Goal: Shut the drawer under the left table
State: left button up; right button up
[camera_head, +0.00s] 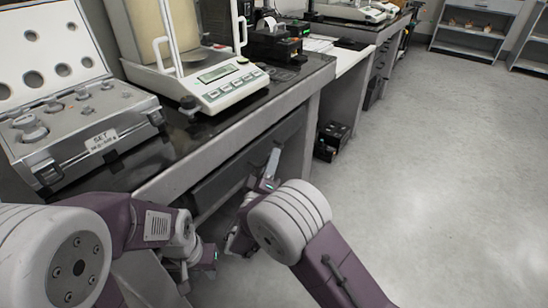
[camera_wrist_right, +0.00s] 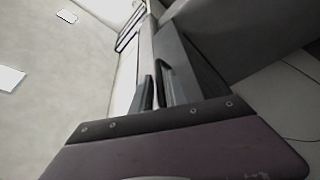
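The left table (camera_head: 225,150) runs diagonally across the head view, with a dark top and a grey edge. Under that edge is a dark grey drawer front (camera_head: 232,172), partly hidden by my arms; I cannot tell how far it stands out. My right gripper (camera_head: 272,165) is close in front of the drawer's right part, partly behind my own wrist. In the right wrist view its dark fingers (camera_wrist_right: 156,92) point up close together beside a grey surface; contact is unclear. My left gripper (camera_head: 203,260) is low, below the drawer's left part, its fingers largely hidden.
On the table stand an open weight-set case (camera_head: 80,125), a white balance (camera_head: 215,85) and a black printer (camera_head: 275,42). A black box (camera_head: 332,140) is on the floor beyond the table's right end. The floor (camera_head: 440,170) to the right is clear.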

jog(key=shift+x, duration=1.25)
grip_shut()
dwell(0.4)
